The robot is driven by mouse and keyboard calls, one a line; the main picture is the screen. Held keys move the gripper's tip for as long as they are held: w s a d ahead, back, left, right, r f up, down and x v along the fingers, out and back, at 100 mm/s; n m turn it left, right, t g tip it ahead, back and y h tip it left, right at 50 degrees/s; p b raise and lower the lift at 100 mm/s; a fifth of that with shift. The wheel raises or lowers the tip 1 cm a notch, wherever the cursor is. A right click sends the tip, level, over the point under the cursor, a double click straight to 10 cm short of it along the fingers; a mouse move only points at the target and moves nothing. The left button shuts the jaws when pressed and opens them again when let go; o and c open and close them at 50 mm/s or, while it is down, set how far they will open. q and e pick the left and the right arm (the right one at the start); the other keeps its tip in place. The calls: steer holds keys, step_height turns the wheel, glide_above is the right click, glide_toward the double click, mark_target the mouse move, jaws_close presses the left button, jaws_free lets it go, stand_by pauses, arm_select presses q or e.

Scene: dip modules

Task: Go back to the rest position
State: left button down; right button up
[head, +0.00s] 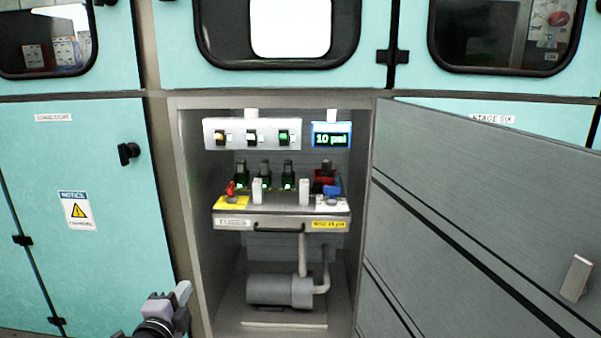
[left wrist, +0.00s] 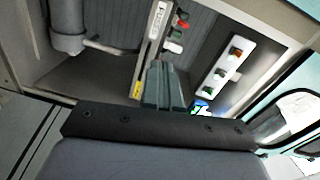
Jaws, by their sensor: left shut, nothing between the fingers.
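My left gripper (head: 181,297) shows at the bottom of the head view, in front of the lower left edge of the open cabinet. It is shut with nothing in it. In the left wrist view its closed fingers (left wrist: 165,85) point toward the cabinet interior and touch nothing that I can make out. My right gripper is in neither view.
The open cabinet holds a switch panel (head: 252,134), a display (head: 332,135) reading 10 psi, a drawer (head: 281,222) with several modules, and a pump (head: 280,290). Its grey door (head: 480,220) swings out at the right. A closed teal door (head: 85,200) is at the left.

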arm_select(q)
steer(key=s+d+r+n+g+p, duration=0.1)
steer(key=s+n+p, duration=0.6)
steer(key=s, duration=0.9)
steer(key=s+d+r+n+g+h+p, duration=0.1)
steer(key=s+d+n+g+p, duration=0.3)
steer(key=s+p, duration=0.9)
steer(key=s+r+n+g, duration=0.1)
steer(key=s+n, duration=0.2)
steer(key=shift+s+r+n+g+p, duration=0.15)
steer(key=shift+s+n+g+p, duration=0.1)
steer(key=shift+n+g+p, duration=0.05)
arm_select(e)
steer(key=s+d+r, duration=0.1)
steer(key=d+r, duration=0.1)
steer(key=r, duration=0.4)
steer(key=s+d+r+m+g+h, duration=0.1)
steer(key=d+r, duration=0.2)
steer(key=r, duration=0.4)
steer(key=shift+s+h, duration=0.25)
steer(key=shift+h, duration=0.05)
